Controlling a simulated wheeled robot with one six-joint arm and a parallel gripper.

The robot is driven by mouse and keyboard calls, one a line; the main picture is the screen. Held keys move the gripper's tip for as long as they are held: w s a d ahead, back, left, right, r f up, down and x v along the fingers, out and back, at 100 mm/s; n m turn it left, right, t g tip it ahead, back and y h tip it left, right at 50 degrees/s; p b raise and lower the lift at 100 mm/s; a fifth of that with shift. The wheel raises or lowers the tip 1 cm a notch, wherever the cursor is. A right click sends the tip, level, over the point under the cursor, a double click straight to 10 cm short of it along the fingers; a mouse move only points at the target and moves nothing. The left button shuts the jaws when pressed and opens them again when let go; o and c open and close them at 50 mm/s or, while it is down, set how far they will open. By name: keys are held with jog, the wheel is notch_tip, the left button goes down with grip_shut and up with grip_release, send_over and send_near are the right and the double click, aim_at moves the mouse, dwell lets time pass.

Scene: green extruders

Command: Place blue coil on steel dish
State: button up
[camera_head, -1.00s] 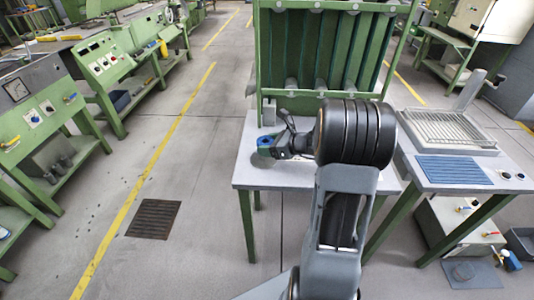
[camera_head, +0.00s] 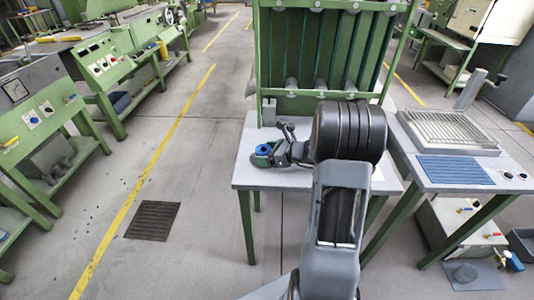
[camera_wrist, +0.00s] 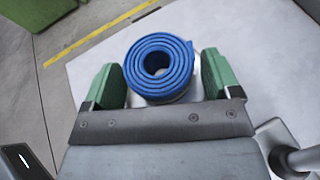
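The blue coil (camera_wrist: 160,68) is a rolled ring with a hole in its middle. In the head view it shows as a small blue ring (camera_head: 263,149) near the left end of the table. My gripper (camera_wrist: 163,80) has its green fingers on either side of the coil in the wrist view. The left finger is very close to the coil, and a thin light gap shows at the right finger. A pale grey rim (camera_wrist: 190,96) shows under the coil; it may be the steel dish, mostly hidden. I cannot tell whether the coil rests on it.
The light table top (camera_head: 245,177) stands below a green rack (camera_head: 320,45). A side table at right holds a wire rack tray (camera_head: 450,128) and a blue ribbed mat (camera_head: 453,169). A grey post (camera_wrist: 292,158) stands at the lower right in the wrist view.

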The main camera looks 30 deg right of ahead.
jog(key=shift+o, duration=0.3)
jog(key=shift+r, duration=0.2)
jog(key=shift+s+d+r, duration=0.15)
jog(key=p+v, duration=0.1)
jog(key=v, duration=0.9)
jog(key=shift+s+d+r, duration=0.1)
jog(key=shift+s+d, duration=0.1)
jog(key=shift+s, duration=0.1)
jog(key=s+a+r+n+g+h, duration=0.1)
jog(key=s+a+n, duration=0.3)
jog(key=n, duration=0.5)
jog(key=s+a+r+n+g+h, duration=0.1)
jog(key=s+a+n+g+h, duration=0.3)
jog(key=a+n, duration=0.4)
jog(key=s+a+r+n+g+h, duration=0.1)
jog(key=s+a+n, duration=0.4)
jog(key=n, duration=0.6)
jog(key=shift+a+g+h+p, duration=0.3)
jog(key=shift+a+g+h, duration=0.2)
jog(key=shift+g+h, duration=0.45)
jog(key=shift+r, duration=0.15)
